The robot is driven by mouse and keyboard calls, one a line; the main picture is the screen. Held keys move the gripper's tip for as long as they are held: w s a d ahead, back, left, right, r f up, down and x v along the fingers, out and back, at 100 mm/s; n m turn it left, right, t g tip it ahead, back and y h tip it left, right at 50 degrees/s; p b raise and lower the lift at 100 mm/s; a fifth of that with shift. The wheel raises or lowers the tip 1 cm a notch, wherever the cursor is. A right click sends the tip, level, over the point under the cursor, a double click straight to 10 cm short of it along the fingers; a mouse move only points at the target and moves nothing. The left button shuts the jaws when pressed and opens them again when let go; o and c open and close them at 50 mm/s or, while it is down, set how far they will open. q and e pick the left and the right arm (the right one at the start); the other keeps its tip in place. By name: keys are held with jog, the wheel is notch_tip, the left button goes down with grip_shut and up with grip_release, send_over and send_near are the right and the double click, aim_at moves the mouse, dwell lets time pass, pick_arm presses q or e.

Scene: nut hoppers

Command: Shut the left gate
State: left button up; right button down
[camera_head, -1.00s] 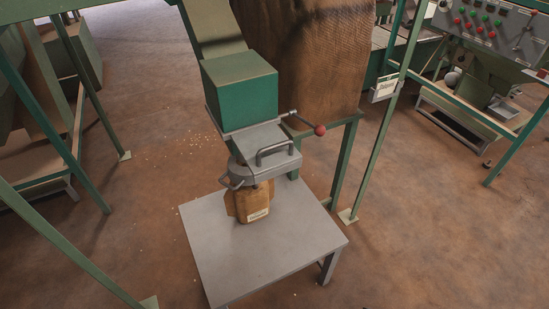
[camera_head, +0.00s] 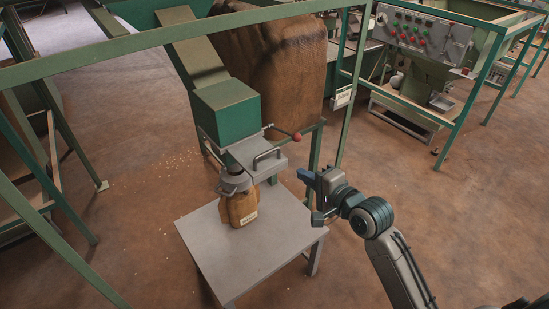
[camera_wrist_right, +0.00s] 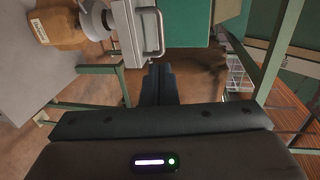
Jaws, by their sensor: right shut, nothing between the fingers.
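The left gate (camera_head: 256,152) is a grey metal plate with a bent bar handle (camera_head: 267,158), under the green hopper box (camera_head: 227,112). The gate and its handle (camera_wrist_right: 158,32) also show in the right wrist view, just ahead and left of my fingertips. My right gripper (camera_head: 308,178) is right of the gate, apart from it, beyond the table's right edge. Its fingers (camera_wrist_right: 159,70) are together and empty. Whether the gate plate is fully out cannot be told. My left gripper is not in view.
A brown bag (camera_head: 239,207) hangs or stands below the spout on a grey table (camera_head: 255,255). A red-knobbed lever (camera_head: 297,137) sticks out beside the gate. Green frame posts (camera_head: 352,95) stand behind my gripper. A control panel (camera_head: 423,35) is at the back right.

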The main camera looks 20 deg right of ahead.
jog(key=p, duration=0.3)
send_near(256, 152)
jog(key=r, duration=0.1)
jog(key=s+r, duration=0.1)
jog(key=r, duration=0.1)
jog(key=shift+s+d+r, duration=0.1)
jog(key=shift+d, duration=0.1)
jog(key=shift+w+a+f, duration=0.2)
jog(key=shift+w+a, duration=0.05)
jog(key=shift+w, duration=0.2)
jog(key=x, duration=0.3)
jog(key=r+x, duration=0.1)
jog(key=x, duration=0.2)
jog(key=r+x, duration=0.1)
jog(key=x, duration=0.3)
jog(key=shift+w, duration=0.25)
jog(key=shift+r, duration=0.15)
